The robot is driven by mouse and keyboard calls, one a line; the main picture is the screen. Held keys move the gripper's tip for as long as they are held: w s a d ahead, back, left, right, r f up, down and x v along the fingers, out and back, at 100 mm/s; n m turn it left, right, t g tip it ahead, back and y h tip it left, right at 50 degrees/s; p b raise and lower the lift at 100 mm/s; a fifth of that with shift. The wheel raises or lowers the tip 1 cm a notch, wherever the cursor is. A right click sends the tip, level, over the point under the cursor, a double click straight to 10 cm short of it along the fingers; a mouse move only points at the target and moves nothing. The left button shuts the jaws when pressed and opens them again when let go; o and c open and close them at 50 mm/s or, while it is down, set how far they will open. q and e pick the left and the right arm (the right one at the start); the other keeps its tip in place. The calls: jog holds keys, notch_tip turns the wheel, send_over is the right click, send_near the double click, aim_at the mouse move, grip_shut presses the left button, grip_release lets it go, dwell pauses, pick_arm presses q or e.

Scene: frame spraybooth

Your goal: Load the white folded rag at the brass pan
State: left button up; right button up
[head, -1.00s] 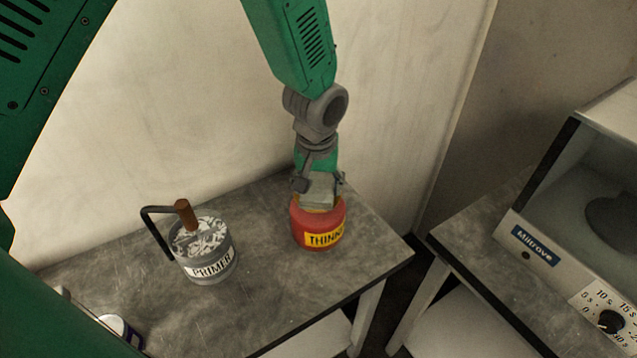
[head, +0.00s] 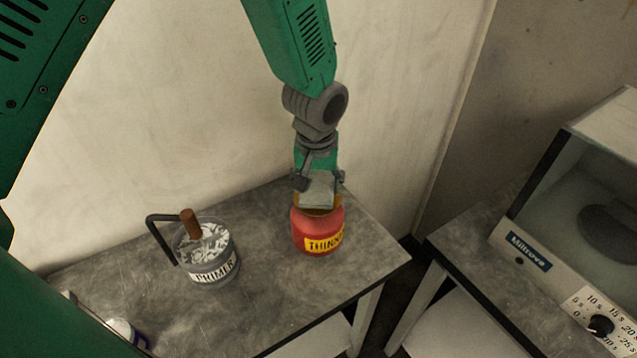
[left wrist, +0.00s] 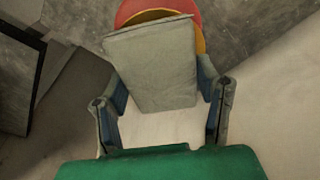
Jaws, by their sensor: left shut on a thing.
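My left gripper (head: 319,186) is shut on the folded rag (head: 317,193), a pale grey-white flat pad. In the left wrist view the rag (left wrist: 152,62) sits between the two fingers and reaches past their tips. The brass pan (head: 309,210) tops a red can labelled THINNER (head: 318,228). The rag is over the pan and hides most of it; only its brass rim (left wrist: 201,40) shows in the wrist view. I cannot tell whether the rag touches the pan. My right gripper is not in view.
A grey PRIMER can (head: 213,268) with a brush and a bent black handle stands to the left on the grey table (head: 270,300). A white-topped container (head: 122,330) is at lower left. A Miltrova machine (head: 545,245) stands on a second table at right, across a gap.

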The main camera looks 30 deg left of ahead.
aim_at(317, 182)
pick_arm(q)
jog(key=shift+r+p, duration=1.8)
jog(key=shift+r, duration=0.4)
jog(key=shift+f, duration=0.1)
